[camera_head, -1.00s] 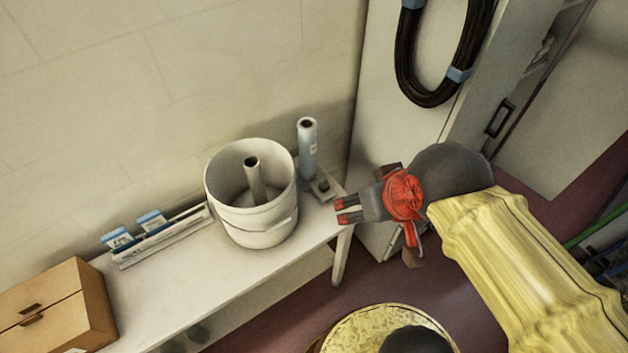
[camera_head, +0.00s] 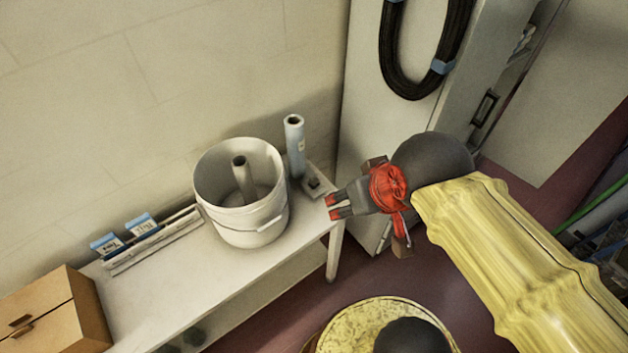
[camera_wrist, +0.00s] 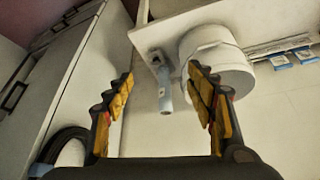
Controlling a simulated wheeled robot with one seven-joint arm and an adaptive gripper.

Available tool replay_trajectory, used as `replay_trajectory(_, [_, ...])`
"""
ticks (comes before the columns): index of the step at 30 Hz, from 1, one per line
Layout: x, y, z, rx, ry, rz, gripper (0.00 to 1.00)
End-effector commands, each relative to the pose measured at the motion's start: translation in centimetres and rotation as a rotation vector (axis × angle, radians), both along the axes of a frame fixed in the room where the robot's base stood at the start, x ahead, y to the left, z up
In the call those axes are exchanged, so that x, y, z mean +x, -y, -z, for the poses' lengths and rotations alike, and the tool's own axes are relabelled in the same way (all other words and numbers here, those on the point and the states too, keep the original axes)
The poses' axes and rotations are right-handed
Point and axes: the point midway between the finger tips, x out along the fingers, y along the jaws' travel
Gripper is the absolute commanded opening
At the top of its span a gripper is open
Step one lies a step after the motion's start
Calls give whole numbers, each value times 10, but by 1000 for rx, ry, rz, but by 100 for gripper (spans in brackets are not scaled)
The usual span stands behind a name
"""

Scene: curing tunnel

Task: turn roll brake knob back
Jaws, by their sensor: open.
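A small dark knob (camera_head: 314,183) sits on a pale base plate (camera_head: 322,193) at the right end of the bench, and I take it for the brake knob. A pale blue roll (camera_head: 295,148) stands upright at the same base. My gripper (camera_head: 331,206) is open and empty, its fingertips close to the plate's right side in the picture; I cannot tell the height gap. In the wrist view the roll (camera_wrist: 165,90) and the small knob (camera_wrist: 156,59) show between the open fingers, beyond the tips. Which way the knob is turned is too small to tell.
A white bucket (camera_head: 255,222) with a tube inside stands left of the roll. A rail with blue-topped packets (camera_head: 140,226) and a brown box (camera_head: 45,310) are farther left on the white bench (camera_head: 165,290). A tall cabinet (camera_head: 365,80) with a hanging black hose stands behind my gripper.

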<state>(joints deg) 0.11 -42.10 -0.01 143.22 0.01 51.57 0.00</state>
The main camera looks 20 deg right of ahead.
Motion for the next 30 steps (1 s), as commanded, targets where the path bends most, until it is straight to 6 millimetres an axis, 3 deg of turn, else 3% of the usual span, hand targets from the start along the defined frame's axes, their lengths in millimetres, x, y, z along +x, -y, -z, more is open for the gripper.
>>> replay_trajectory(5, [12, 2, 44, 0, -143, 7, 47])
replay_trajectory(11, [57, 5, 84, 2, -298, 14, 47])
replay_trajectory(20, [145, 11, 161, 5, -470, 16, 47])
replay_trajectory(30, [252, 19, 274, 5, -565, 6, 47])
